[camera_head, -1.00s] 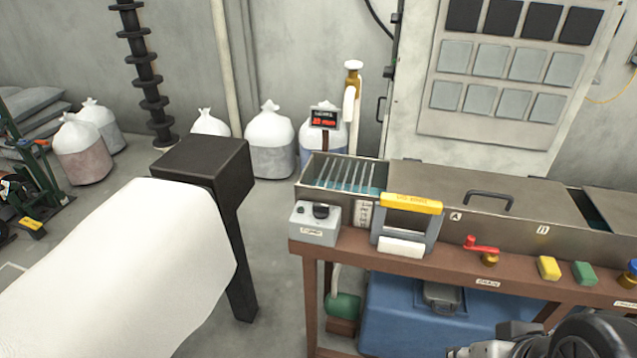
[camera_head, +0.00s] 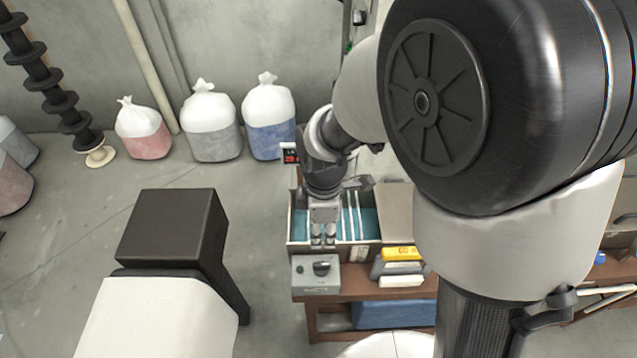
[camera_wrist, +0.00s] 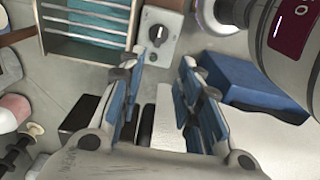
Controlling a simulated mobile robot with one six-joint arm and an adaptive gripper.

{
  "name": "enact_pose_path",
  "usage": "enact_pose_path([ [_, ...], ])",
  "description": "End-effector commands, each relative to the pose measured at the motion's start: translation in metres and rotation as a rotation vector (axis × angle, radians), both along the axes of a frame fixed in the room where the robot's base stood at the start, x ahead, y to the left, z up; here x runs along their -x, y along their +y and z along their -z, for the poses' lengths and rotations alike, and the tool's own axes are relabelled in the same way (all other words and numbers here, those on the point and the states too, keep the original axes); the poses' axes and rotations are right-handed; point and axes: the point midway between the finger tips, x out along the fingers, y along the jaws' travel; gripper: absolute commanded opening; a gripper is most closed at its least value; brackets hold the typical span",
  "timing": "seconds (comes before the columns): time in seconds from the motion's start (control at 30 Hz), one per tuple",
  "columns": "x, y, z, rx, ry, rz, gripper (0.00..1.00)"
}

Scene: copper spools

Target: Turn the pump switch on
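The pump switch is a small grey box (camera_head: 316,276) with a black rotary knob (camera_head: 321,268), at the left front corner of the brown bench. Its label is too small to read. The box also shows at the top of the wrist view (camera_wrist: 174,45), its knob (camera_wrist: 157,34) facing the camera. My gripper (camera_head: 323,243) points down just behind the box, in front of the open tank's left end. In the wrist view my gripper (camera_wrist: 157,68) has its two fingers apart with nothing between them, and the knob appears beyond the gap. No contact with the knob is visible.
The open metal tank (camera_head: 299,228) with teal liquid and pale bars is beside the gripper. A yellow-handled tool (camera_head: 402,254) stands right of the switch. A blue bin (camera_head: 395,314) is under the bench. Black block (camera_head: 165,228) at left. My arm covers the bench's right side.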

Motion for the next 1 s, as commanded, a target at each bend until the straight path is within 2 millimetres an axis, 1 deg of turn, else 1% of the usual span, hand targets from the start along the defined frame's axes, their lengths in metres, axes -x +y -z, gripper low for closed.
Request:
enact_pose_path([
  [0.17,0.002,-0.001,0.031,0.002,0.006,0.000,0.32],
  [0.5,0.001,-0.001,0.106,0.002,0.005,0.002,0.32],
  [0.7,0.001,-0.001,0.144,0.001,0.004,0.003,0.32],
  [0.83,0.001,0.000,0.160,0.001,0.002,0.003,0.32],
  [1.0,0.000,0.000,0.169,0.000,0.000,0.003,0.32],
])
